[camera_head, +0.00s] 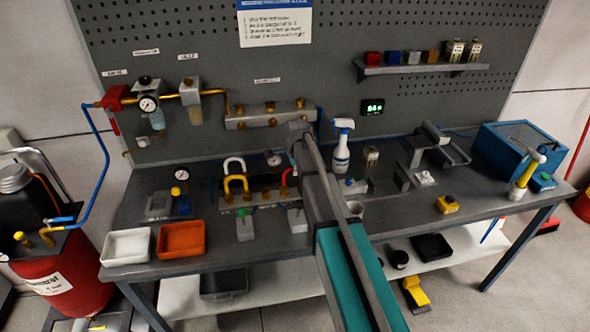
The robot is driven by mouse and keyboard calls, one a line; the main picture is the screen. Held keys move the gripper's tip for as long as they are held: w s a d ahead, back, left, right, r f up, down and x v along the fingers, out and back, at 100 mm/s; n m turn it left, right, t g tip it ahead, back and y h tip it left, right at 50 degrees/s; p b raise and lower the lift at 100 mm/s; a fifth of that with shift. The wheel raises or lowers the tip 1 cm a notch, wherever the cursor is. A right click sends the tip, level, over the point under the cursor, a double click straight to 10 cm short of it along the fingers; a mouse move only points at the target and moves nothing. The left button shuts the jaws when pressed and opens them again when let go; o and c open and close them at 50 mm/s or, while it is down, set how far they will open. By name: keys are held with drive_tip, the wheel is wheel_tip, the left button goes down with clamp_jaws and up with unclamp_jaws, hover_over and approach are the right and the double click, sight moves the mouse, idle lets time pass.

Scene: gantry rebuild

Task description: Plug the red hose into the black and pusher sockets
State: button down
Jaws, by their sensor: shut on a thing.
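The red hose (285,179) shows as a short curved piece at the middle of the bench, just left of my arm. The rest of it is hidden behind my arm. It stands close over the right part of a low row of brass fittings (250,199); whether an end sits in a fitting I cannot tell. My arm reaches up from the bottom middle over the bench. My gripper's jaws are hidden behind it. I cannot make out which sockets are the black and the pusher ones.
A yellow hose loop (236,178) and a white hose loop (234,160) stand left of the red hose. A brass-fitted manifold (264,115) is on the back panel. A spray bottle (341,150) stands right of my arm. Orange (182,252) and white (125,258) trays are front left.

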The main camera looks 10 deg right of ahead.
drive_tip(key=c, duration=0.6)
unclamp_jaws()
drive_tip(key=shift+r, duration=0.1)
